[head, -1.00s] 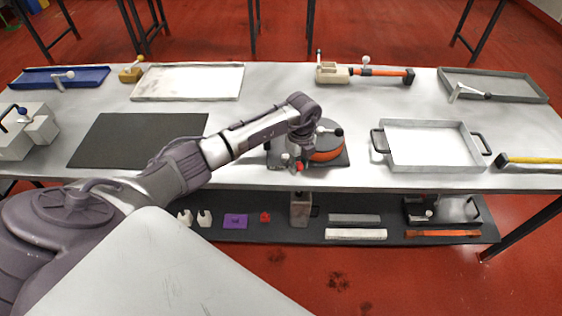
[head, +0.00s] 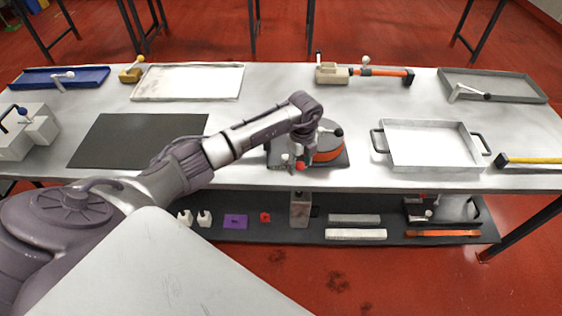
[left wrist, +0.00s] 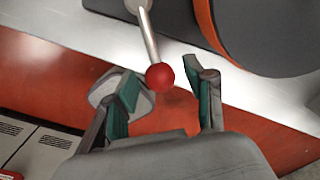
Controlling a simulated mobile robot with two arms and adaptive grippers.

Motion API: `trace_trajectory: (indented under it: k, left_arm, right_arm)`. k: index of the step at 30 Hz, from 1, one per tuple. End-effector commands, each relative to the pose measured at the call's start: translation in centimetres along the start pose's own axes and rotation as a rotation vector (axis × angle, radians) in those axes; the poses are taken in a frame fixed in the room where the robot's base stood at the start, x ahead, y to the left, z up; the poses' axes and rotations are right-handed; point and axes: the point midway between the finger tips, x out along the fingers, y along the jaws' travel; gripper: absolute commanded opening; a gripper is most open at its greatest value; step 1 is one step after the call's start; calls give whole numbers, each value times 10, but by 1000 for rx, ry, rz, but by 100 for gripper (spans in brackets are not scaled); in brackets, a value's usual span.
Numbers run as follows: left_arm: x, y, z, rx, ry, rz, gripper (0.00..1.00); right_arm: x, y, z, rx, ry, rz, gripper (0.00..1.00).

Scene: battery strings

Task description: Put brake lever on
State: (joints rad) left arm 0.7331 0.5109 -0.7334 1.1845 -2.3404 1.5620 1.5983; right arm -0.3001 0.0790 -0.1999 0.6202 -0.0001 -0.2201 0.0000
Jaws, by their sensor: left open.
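The brake lever (left wrist: 148,32) is a pale metal rod with a red ball knob (left wrist: 160,77) at its near end. In the head view the red knob (head: 300,166) shows at the front of a round, dark grey drum unit with an orange band (head: 328,156). My left gripper (left wrist: 168,88) is open, with its green-padded fingers on either side of the red knob. I cannot tell whether either finger touches it. In the head view the left gripper (head: 303,160) hangs close to the knob and partly hides the unit. My right gripper is not in view.
The unit stands near the front edge of a metal table (head: 240,172). A dark mat (head: 120,140) lies to its left and a handled metal tray (head: 430,150) to its right. A lower shelf (head: 280,232) below holds several small parts.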

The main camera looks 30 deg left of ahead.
Motion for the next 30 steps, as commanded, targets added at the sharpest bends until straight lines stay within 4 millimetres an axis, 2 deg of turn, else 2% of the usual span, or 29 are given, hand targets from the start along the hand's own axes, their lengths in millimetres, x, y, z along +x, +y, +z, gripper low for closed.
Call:
trace_trajectory:
  k: [16, 30]
  left_arm:
    - [-66, 0, 0, 0, -1, -1, 54]
    - [-68, 0, 0, 0, 0, 0, 54]
  right_arm:
    - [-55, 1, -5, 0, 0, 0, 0]
    - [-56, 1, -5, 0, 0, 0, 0]
